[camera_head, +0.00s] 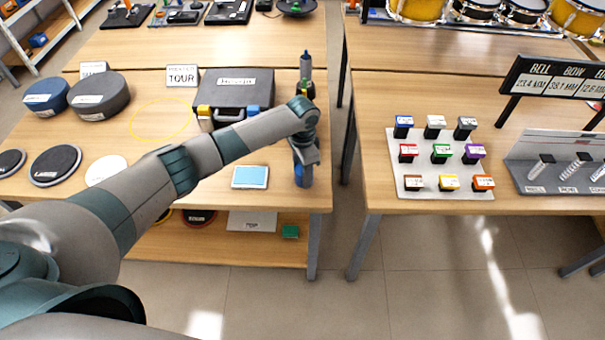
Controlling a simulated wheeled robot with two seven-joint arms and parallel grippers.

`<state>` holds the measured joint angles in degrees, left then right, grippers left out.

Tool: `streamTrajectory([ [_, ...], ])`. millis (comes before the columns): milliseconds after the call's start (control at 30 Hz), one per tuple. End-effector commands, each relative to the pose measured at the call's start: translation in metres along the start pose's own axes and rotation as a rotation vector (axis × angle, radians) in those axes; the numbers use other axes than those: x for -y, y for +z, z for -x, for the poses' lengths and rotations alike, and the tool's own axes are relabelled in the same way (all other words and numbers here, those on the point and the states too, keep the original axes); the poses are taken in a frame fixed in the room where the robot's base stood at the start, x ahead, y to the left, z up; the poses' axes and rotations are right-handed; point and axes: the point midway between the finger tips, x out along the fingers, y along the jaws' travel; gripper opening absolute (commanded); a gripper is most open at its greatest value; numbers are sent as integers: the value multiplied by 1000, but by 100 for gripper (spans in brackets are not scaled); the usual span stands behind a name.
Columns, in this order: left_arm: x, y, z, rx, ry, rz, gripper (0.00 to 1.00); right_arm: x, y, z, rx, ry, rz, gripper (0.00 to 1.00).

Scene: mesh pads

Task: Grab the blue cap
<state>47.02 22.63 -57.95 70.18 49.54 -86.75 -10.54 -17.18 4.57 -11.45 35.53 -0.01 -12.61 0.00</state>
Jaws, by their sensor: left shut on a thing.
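My left arm reaches in from the left across the table. My left gripper (304,158) points down near the right edge of the left table and is shut on a blue cylindrical thing (303,177). The gripper hides its upper part, and I cannot tell whether it is a cap or a bottle. A small blue-topped block (403,122) sits at the back left of the pale tray (458,184) on the right table, apart from the gripper. My right gripper is not in view.
A blue bottle (305,65) stands farther back along the same table edge. A grey case (233,90) and a light-blue tablet (250,177) are near my arm. Round pads (98,95) lie to the left. A gap separates the two tables.

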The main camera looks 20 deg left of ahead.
Motion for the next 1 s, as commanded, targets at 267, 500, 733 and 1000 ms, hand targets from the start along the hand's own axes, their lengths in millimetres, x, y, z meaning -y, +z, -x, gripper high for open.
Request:
streamTrajectory([
  [267, 1, -1, 32, -4, -3, -1, 22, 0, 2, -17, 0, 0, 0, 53],
  [500, -38, -27, 59, -5, -1, -5, 22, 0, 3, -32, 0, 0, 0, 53],
  [733, -72, -50, 84, -3, 0, -3, 22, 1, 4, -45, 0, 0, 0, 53],
  [1000, -94, -64, 102, -1, 0, -1, 22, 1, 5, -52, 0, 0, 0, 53],
])
